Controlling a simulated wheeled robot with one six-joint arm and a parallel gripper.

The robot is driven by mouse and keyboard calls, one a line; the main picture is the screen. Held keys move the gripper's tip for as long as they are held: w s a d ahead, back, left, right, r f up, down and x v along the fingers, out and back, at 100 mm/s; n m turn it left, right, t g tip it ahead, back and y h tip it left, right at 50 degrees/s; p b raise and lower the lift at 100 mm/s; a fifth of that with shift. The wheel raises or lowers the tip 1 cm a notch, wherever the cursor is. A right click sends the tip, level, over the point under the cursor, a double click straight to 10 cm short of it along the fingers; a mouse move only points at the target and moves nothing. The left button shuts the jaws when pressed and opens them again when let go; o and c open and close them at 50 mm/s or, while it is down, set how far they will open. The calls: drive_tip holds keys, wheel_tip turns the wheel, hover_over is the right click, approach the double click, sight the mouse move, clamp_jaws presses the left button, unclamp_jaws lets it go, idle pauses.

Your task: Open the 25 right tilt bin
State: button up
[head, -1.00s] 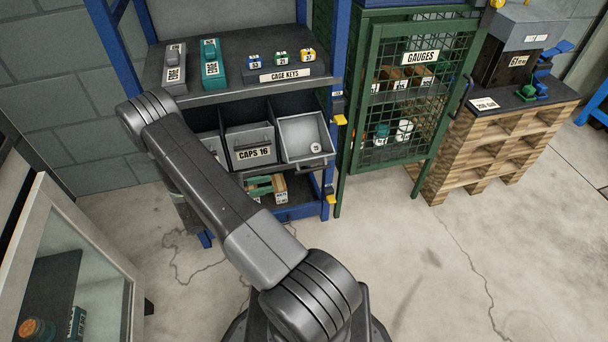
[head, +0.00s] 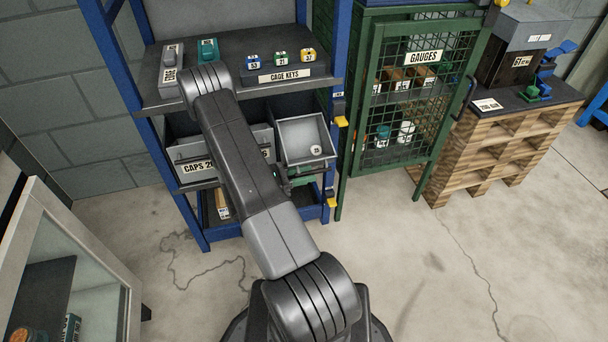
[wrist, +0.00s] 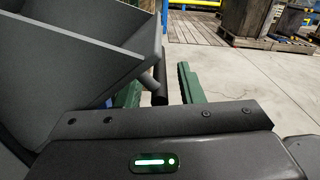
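The right tilt bin (head: 303,136) in the head view is tipped forward, its open top facing out. A small round tag (head: 316,150), seemingly marked 25, shows inside it. In the wrist view the bin's grey wall (wrist: 75,60) fills the upper left. A dark round handle bar (wrist: 160,88) stands out beside it. My gripper (wrist: 160,76) has its green fingers apart, one on each side of the bar, with a gap showing before the right finger. The left finger is partly hidden by the bin and bar. In the head view my arm covers the middle bin.
The left bin (head: 196,170) is labelled CAPS. Above is a shelf with the cage keys block (head: 280,76). The blue rack post (head: 335,100) and green mesh gauges cabinet (head: 410,110) stand close on the right. A glass-fronted cabinet (head: 75,250) is at left. The floor is clear.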

clamp_jaws()
drive_tip(key=shift+w+a+r, duration=0.1)
drive_tip(key=shift+w+r, duration=0.25)
drive_tip(key=shift+r, duration=0.3)
unclamp_jaws()
drive_tip(key=shift+a, duration=0.15)
drive_tip(key=shift+s+a, duration=0.15)
drive_tip(key=shift+a, duration=0.2)
drive_tip(key=p+v, duration=0.1)
drive_tip(key=v, duration=1.1)
drive_tip(key=shift+s+a+p, duration=0.2)
drive_tip(key=shift+a+p, duration=0.15)
